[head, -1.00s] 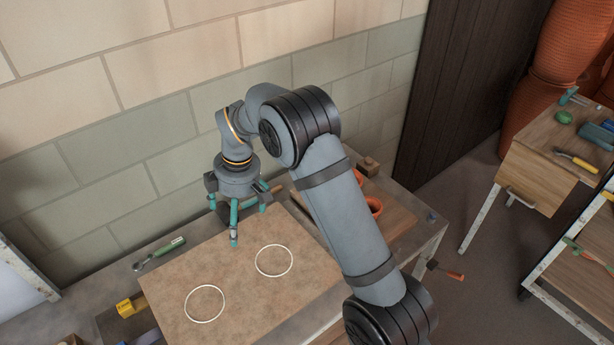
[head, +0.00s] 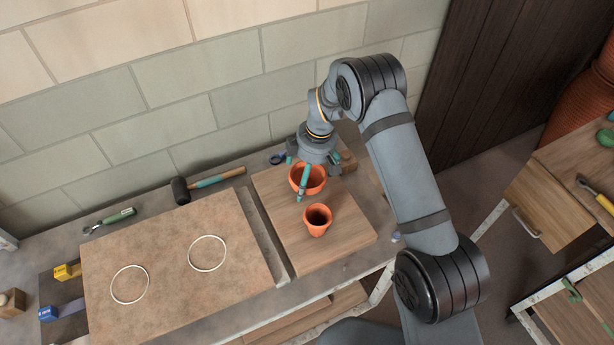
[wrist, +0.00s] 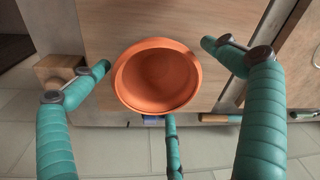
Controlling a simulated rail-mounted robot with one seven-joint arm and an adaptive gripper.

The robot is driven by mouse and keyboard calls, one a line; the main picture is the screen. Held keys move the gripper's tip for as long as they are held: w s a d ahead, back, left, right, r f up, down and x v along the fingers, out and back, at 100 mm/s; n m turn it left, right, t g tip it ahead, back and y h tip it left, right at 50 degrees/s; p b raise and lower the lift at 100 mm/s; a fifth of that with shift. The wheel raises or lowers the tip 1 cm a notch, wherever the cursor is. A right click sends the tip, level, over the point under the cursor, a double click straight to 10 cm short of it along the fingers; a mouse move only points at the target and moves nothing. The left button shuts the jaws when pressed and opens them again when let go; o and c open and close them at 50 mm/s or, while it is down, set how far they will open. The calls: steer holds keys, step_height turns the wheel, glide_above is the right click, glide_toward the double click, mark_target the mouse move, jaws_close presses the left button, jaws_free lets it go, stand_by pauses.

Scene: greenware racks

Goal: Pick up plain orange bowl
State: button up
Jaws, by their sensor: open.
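The plain orange bowl (head: 309,180) sits on a wooden board at the back right of the bench, partly hidden by my gripper. In the wrist view the bowl (wrist: 157,77) is upright and empty, seen from above. My gripper (head: 308,178) is open above it, with teal fingers. In the wrist view the fingers of my gripper (wrist: 155,85) stand on the left, right and lower side of the bowl, and nothing is held. Whether any finger touches the bowl I cannot tell.
A smaller orange pot (head: 318,222) stands on the wooden board (head: 350,243) in front of the bowl. A wooden block (wrist: 58,67) is close to a finger. A brown board (head: 170,262) with two white rings lies left; a mallet (head: 208,184) lies behind. The wall is close behind.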

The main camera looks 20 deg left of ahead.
steer(key=shift+f, duration=0.15)
steer(key=shift+w+d, duration=0.1)
steer(key=shift+c, duration=0.5)
steer(key=shift+c, duration=0.7)
steer(key=c, duration=1.1)
steer(key=shift+c, duration=0.2)
